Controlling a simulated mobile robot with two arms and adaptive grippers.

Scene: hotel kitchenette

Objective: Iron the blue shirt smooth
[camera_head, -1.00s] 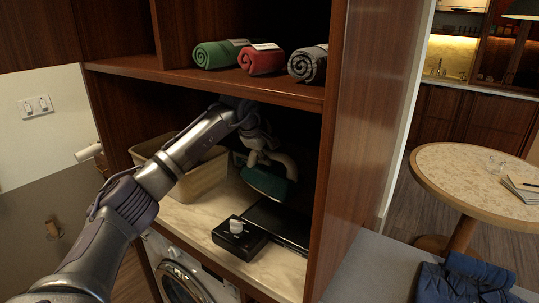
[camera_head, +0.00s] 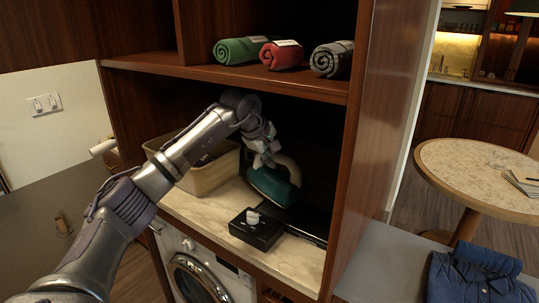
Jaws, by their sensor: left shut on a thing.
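A green iron with a pale handle (camera_head: 275,183) is inside the wooden cabinet niche, tilted above the marble counter. My left gripper (camera_head: 268,160) is shut on the iron's handle; the fingers are partly hidden behind the wrist. A folded blue shirt (camera_head: 468,278) lies on the grey surface at the lower right, cut off by the picture edge. My right gripper is not in the picture.
A black box with a pale knob (camera_head: 256,229) sits on the marble counter (camera_head: 190,205) in front of a dark flat plate. A beige bin (camera_head: 205,173) stands behind my arm. The shelf above (camera_head: 230,73) holds rolled towels. A cabinet side panel (camera_head: 375,130) separates niche and shirt.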

